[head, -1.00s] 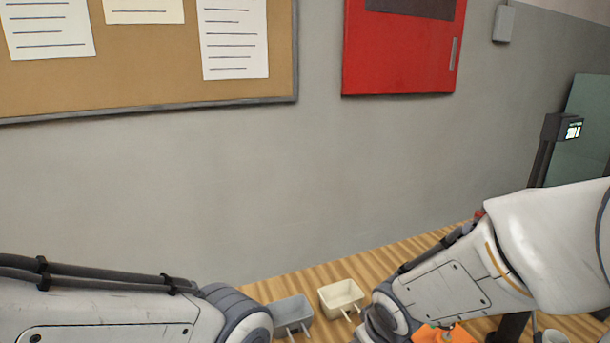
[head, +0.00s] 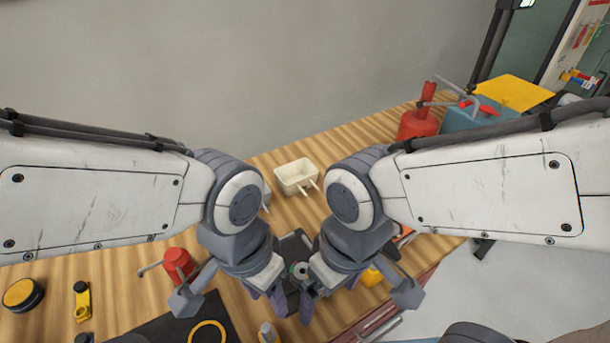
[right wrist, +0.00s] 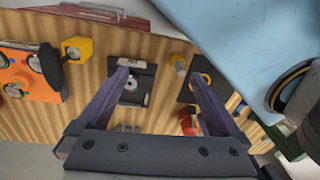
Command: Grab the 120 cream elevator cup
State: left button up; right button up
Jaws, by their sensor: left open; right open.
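A cream elevator cup (head: 297,175), an open box shape with two pale prongs towards me, stands on the wooden bench beyond my wrists in the head view. No number can be read on it. My left gripper (head: 266,293) points down, open and empty, nearer to me than the cup. My right gripper (head: 325,297) is beside it, also open and empty, and apart from the cup. In the right wrist view its two fingers (right wrist: 158,72) are spread over the bench. A grey cup (head: 267,194) is mostly hidden behind my left wrist.
A red can (head: 178,264) and a yellow-black round item (head: 22,294) are at the left. A dark mat with a yellow ring (head: 207,333) lies in front. A red oil can (head: 418,124) and blue container (head: 470,118) stand at the back right. Bench around the cream cup is mostly clear.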

aim_at(299, 175)
jog(key=k, duration=0.5)
jog(key=z, duration=1.5)
jog(key=i, duration=1.25)
jog(key=u, duration=2.95)
